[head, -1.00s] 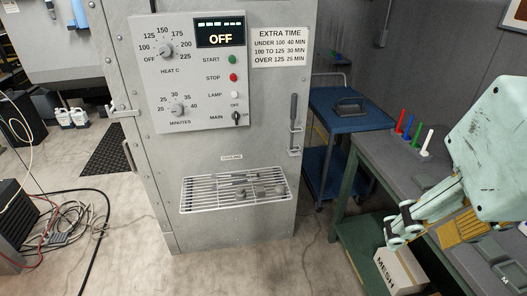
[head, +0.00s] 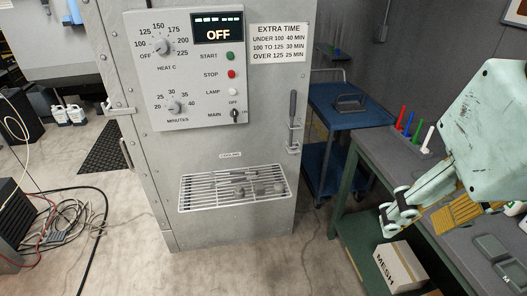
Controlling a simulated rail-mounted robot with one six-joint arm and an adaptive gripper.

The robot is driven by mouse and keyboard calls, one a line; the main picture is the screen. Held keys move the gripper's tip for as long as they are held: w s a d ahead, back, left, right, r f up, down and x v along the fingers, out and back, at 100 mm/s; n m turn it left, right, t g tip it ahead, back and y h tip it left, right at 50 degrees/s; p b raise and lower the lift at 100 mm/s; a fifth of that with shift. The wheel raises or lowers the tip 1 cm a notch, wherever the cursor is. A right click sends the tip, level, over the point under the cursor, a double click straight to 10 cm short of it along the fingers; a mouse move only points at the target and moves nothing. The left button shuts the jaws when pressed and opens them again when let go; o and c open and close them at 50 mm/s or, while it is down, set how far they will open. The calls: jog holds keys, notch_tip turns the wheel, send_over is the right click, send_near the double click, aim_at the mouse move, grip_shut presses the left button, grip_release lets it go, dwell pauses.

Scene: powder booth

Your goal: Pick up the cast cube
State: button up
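I cannot make out a cast cube for certain. Several small grey pieces (head: 258,188) lie on the white wire rack (head: 186,208) on the front of the grey cabinet, too small to tell their shapes. My gripper (head: 392,212) is at the right, at the end of my mint-green arm, over the left edge of the grey workbench (head: 452,262). It is well to the right of the rack and apart from it. I see its fingers from the side and cannot tell how far apart they are. I see nothing held in it.
The grey cabinet (head: 225,145) has a control panel (head: 200,65) reading OFF. A blue cart (head: 345,118) stands behind. Colored pegs (head: 412,128) and a yellow slatted piece (head: 458,227) are on the bench. A MESH box (head: 400,265) sits below. Cables (head: 62,225) lie at left. Floor before the cabinet is clear.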

jog(key=w+a+r+n, duration=0.1)
jog(key=w+r+n, duration=0.15)
jog(key=w, duration=0.75)
jog(key=n+g+p, duration=0.4)
jog(key=n+p, duration=0.1)
jog(key=n, duration=1.4)
send_over(259, 186)
notch_tip(259, 186, down, 44)
jog(key=shift+s+f, duration=0.1)
jog(key=shift+f, duration=0.05)
jog(key=shift+f, duration=0.15)
jog(key=shift+f+b, duration=0.45)
jog(key=shift+f, duration=3.7)
